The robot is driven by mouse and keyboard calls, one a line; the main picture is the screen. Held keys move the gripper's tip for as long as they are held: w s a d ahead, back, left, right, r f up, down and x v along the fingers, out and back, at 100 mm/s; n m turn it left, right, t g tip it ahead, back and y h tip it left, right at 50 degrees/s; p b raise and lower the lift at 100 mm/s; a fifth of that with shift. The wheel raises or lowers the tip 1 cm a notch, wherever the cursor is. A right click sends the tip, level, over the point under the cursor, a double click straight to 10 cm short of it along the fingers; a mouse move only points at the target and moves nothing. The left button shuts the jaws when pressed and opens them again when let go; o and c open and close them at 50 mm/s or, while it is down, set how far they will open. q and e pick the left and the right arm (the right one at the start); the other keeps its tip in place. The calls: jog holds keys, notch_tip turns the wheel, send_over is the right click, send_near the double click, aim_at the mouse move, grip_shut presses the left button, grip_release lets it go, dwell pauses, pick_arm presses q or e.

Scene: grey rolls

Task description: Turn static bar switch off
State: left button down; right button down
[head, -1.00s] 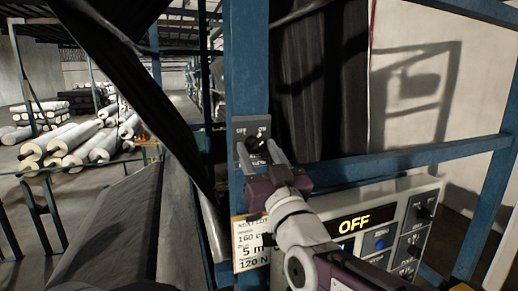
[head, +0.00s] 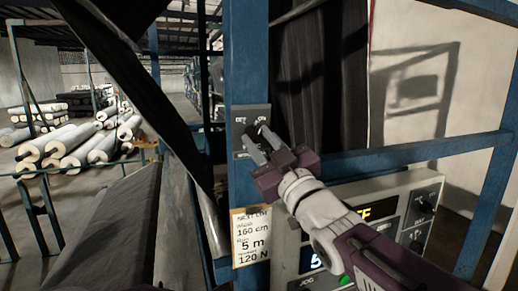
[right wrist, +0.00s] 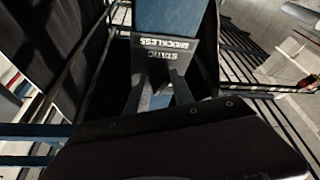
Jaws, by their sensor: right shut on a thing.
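The static bar switch is a grey plate (head: 240,114) with small labels and a black knob (head: 252,131), fixed to a blue post in the head view. My right gripper (head: 257,143) is shut on the knob, its two grey fingers angled up to it from the lower right. In the right wrist view the plate (right wrist: 166,45) shows upside down with the word STATIC, and the fingers (right wrist: 160,88) reach to either side of the dark knob. The knob's exact angle is hard to tell. My left gripper is not in view.
A control panel (head: 405,194) with a partly covered display, knobs and a green light is below right, behind my arm. A paper sign (head: 252,238) hangs under the switch. A blue crossbar (head: 420,153) runs to the right. White rolls (head: 75,150) lie far left.

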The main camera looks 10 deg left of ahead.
jog(key=n, duration=0.1)
jog(key=n+g+p, duration=0.1)
jog(key=n, duration=0.2)
jog(key=shift+w+d+r+g+y, duration=0.15)
jog(key=shift+r+g+y, duration=0.1)
jog(key=shift+g+y, duration=0.15)
jog(key=n+g+p, duration=0.1)
jog(key=n, duration=0.1)
jog(key=n+p, duration=0.2)
jog(key=shift+d+r+g, duration=0.1)
jog(key=shift+r+g, duration=0.1)
jog(key=shift+g, duration=0.2)
jog(key=n+g+p, duration=0.1)
jog(key=n+p, duration=0.3)
jog(key=n, duration=0.1)
jog(key=shift+r+g, duration=0.15)
jog(key=shift+g, duration=0.25)
jog(key=shift+n+g+h+p, duration=0.3)
jog(key=shift+n+h+p, duration=0.2)
jog(key=shift+n+p, duration=0.85)
jog(key=shift+n, duration=0.25)
jog(key=c, duration=1.1)
grip_release()
jog(key=shift+c, duration=0.2)
jog(key=shift+o, duration=0.3)
jog(key=shift+w, duration=0.3)
jog(key=b+v, duration=0.3)
jog(key=v, duration=0.6)
